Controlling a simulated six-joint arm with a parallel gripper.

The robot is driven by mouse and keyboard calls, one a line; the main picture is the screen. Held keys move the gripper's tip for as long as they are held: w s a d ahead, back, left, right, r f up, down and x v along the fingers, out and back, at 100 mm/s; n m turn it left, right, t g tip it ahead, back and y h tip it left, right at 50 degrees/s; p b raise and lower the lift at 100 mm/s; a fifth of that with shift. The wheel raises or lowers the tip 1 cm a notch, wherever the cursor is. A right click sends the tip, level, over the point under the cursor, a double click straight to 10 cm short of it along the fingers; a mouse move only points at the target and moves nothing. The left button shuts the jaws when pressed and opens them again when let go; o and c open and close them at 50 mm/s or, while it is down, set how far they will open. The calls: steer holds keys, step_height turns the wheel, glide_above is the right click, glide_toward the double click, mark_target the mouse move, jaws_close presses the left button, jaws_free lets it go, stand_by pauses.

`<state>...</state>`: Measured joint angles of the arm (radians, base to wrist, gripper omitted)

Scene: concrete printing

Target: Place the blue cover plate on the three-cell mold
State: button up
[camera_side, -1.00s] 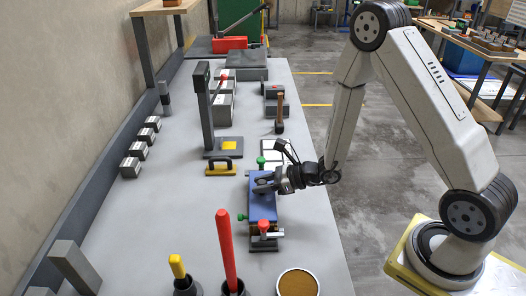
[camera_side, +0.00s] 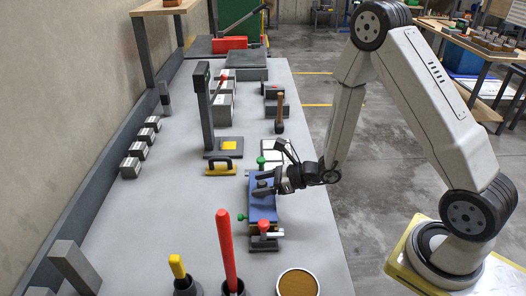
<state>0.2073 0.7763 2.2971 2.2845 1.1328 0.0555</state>
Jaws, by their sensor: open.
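The blue cover plate (camera_side: 263,207) lies on top of the three-cell mold (camera_side: 266,228) near the middle of the bench. The plate has a dark knob (camera_side: 262,184) on its upper face. The mold is mostly hidden under the plate; a little of its near end shows. A green-knobbed clamp (camera_side: 261,161) shows at its far end, and green and red knobs (camera_side: 263,226) at its near end. My gripper (camera_side: 264,186) reaches in from the right, low over the plate, with its fingers open around the knob. Whether a finger touches the knob is too small to tell.
A yellow-handled trowel (camera_side: 221,168) and a dark upright stand (camera_side: 205,110) are left of the mold. A red-handled tool (camera_side: 226,250) and a round brown-filled container (camera_side: 297,284) are in front.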

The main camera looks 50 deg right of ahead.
steer(key=v, duration=1.2)
steer(key=shift+s+a+f, duration=0.1)
steer(key=shift+f, duration=0.05)
stand_by(0.5)
steer(key=s+a+n+g, duration=0.75)
steer(key=n+g, duration=0.25)
steer(key=n, duration=0.3)
steer(key=w+d+r+n+t+h, duration=0.1)
steer(key=n+h, duration=0.6)
steer(key=n, duration=0.8)
steer(key=shift+w+d+r+n+t+h, duration=0.4)
steer(key=shift+w+d+r, duration=0.55)
steer(key=shift+d, duration=0.95)
steer(key=shift+s, duration=0.1)
